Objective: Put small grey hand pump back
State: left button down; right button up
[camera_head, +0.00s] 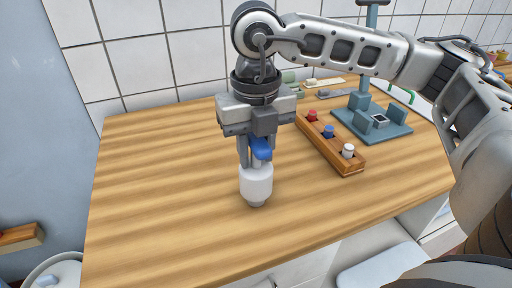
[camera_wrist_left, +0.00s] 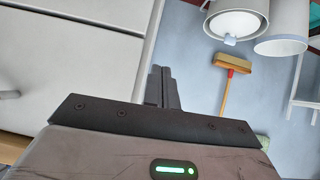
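A small white-grey bottle-shaped thing with a blue top (camera_head: 257,183) hangs upright below my right gripper (camera_head: 256,158) in the head view; it may be the hand pump. The gripper points straight down, with its fingers on either side of the blue top. The narrow grey lower end is at or just above the wooden worktop (camera_head: 170,190); I cannot tell whether it touches. My left gripper (camera_wrist_left: 163,88) shows only in the left wrist view, its dark fingers close together with nothing between them.
A wooden rack (camera_head: 335,150) with red, blue and white pieces stands to the right. Behind it is a blue-grey stand (camera_head: 385,133) with an upright post. The worktop's left part is clear. The left wrist view shows a broom (camera_wrist_left: 231,66) and white cylinders (camera_wrist_left: 236,20).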

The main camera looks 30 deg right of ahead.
jog(key=shift+o, duration=1.1)
jog(key=shift+r, duration=0.1)
jog(key=shift+r+p, duration=0.25)
jog(key=shift+p, duration=0.05)
notch_tip(320, 180, up, 12)
jog(key=shift+f, duration=0.1)
